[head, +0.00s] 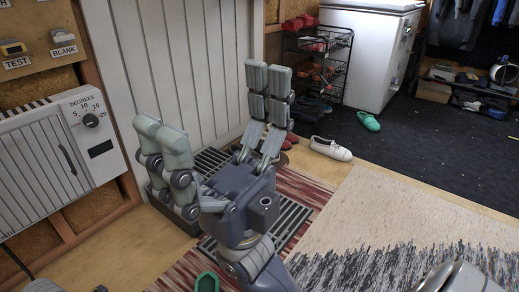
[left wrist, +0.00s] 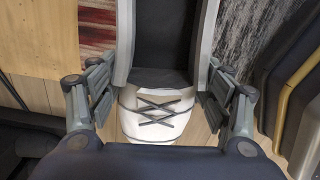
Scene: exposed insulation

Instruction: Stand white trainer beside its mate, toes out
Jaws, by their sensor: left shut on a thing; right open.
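One white trainer (head: 331,149) stands on the wooden floor in the head view, just past the right gripper, its toe pointing right. Another white trainer with dark crossed laces (left wrist: 158,120) is in the left wrist view, between the fingers of my left gripper (left wrist: 160,92), which is shut on it. A dark panel with pale edges covers the view above the laces; I cannot tell what it is. The left gripper cannot be made out in the head view. My right gripper (head: 212,108) is open and empty, its fingers spread upward before the white panelled wall.
A dark grate (head: 287,222) and a striped red rug (head: 315,190) lie under the right gripper. Red shoes (head: 290,138) are near the standing trainer. Green clogs lie on the dark carpet (head: 368,121) and at the bottom edge (head: 207,282). A wire rack (head: 320,62) stands behind.

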